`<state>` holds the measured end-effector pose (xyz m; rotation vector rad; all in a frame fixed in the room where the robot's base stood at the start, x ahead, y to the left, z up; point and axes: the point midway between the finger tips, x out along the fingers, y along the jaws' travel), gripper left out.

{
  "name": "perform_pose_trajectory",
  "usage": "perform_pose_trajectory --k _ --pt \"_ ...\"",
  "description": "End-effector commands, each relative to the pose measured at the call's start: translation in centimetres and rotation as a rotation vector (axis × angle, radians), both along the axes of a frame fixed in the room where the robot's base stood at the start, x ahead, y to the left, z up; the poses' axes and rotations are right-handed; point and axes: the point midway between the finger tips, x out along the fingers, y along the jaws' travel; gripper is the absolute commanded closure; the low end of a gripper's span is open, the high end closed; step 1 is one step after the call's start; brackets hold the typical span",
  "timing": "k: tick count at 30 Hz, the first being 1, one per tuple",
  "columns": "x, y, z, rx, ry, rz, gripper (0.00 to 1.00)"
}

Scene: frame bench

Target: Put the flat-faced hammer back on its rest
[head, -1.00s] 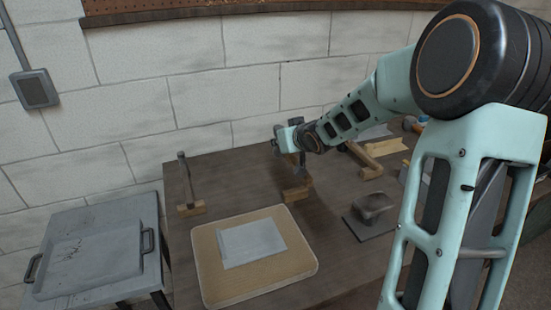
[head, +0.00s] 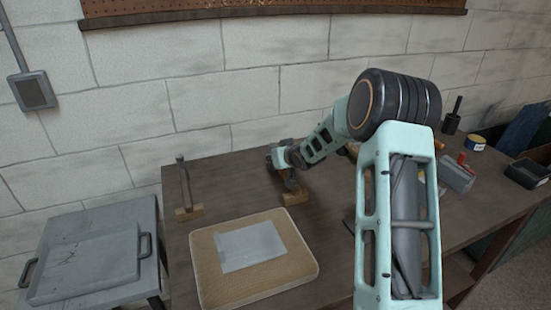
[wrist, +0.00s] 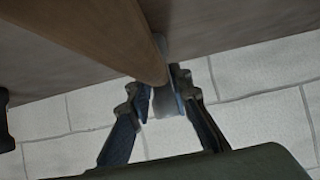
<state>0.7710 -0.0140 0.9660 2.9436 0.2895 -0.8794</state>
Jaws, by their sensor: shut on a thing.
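My gripper (head: 290,182) is low over the back of the bench, just above a small wooden block (head: 295,198), probably the rest. In the wrist view my gripper (wrist: 165,92) is closed on a narrow grey piece (wrist: 166,106), apparently part of the hammer.
A pale padded board (head: 215,285) with a grey sheet lies in front. A grey case (head: 85,265) is at lower left. The brick wall stands close behind. My arm covers the bench's middle right.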

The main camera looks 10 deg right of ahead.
Motion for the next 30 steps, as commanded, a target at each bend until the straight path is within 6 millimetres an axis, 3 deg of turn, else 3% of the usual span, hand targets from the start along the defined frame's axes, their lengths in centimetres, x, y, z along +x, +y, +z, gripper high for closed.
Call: perform_pose_trajectory --k 10,11,15,26,30 --pt "0.1 0.0 -0.3 0.000 -0.006 0.000 1.00" --pt "0.0 0.0 -0.4 -0.001 -0.003 0.000 0.80" --pt "0.0 0.0 -0.3 0.000 -0.003 0.001 0.65" --pt "0.0 0.0 0.1 -0.001 -0.003 0.000 0.64" --pt "-1.0 -0.3 0.8 0.000 -0.003 -0.002 0.64"
